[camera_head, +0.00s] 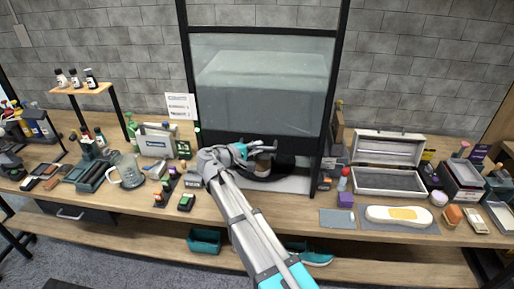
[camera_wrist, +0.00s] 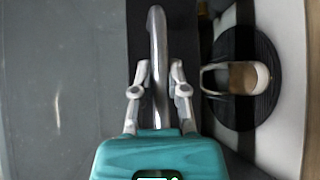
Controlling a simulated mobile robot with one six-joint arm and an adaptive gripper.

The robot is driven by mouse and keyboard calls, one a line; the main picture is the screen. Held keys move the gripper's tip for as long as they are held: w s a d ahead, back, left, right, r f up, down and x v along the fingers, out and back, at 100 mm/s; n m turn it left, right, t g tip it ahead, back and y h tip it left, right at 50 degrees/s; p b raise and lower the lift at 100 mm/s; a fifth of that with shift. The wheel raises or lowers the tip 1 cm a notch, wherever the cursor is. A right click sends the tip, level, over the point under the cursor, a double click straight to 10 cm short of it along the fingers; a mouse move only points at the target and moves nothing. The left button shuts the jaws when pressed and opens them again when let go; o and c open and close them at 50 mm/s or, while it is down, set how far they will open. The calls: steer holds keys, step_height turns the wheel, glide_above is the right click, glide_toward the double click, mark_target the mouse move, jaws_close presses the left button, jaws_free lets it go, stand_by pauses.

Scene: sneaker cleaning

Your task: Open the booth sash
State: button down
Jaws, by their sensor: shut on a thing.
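The booth sash (camera_head: 260,85) is a grey, see-through pane in a black frame, with a broad black lower rail that also shows in the wrist view (camera_wrist: 140,25). A metal bar handle (camera_wrist: 157,45) stands on this rail. My gripper (camera_head: 266,147) is at the lower rail in the head view. In the wrist view my gripper (camera_wrist: 159,85) has its two fingers on either side of the handle, shut on it. A gap shows below the rail. Most of the handle is hidden in the head view by my gripper.
A white and tan shoe (camera_wrist: 237,78) sits on a black round turntable (camera_wrist: 238,45) beside the rail. Bottles and a jug (camera_head: 130,174) stand left on the bench. An open case (camera_head: 388,180) and a shoe sole (camera_head: 378,214) lie right.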

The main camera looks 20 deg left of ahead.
mark_target(257, 106)
step_height(257, 106, up, 16)
steer(key=p, duration=1.5)
steer(key=c, duration=0.6)
jaws_free()
steer(key=shift+c, duration=0.2)
steer(key=shift+f, duration=0.1)
step_height(257, 106, down, 29)
steer(key=b, duration=2.9)
steer(key=p+v, duration=0.2)
steer(key=v, duration=1.1)
steer(key=shift+s, duration=0.3)
